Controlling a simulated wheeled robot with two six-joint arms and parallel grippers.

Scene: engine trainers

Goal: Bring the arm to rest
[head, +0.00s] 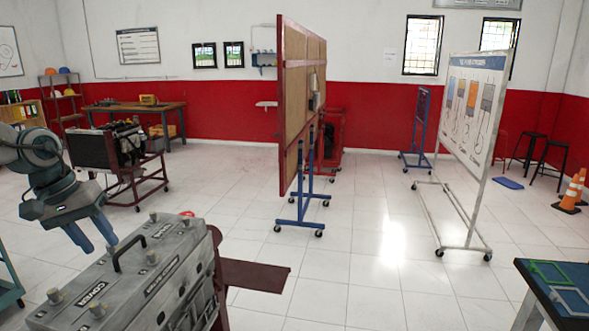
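My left arm comes in from the left, and my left gripper (98,243) hangs fingers-down near the far left edge of a grey engine cover (135,268). The two blue fingertips stand apart with nothing visible between them. The cover has a black handle, several knobs and COVER labels on top. I cannot tell whether the fingers touch the cover or are behind it. My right gripper is out of view.
A dark red stand part (252,275) juts out right of the engine. A table with green and grey frames (555,285) is at lower right. A wheeled board (300,110) and a white poster stand (475,110) stand beyond. Tiled floor between is clear.

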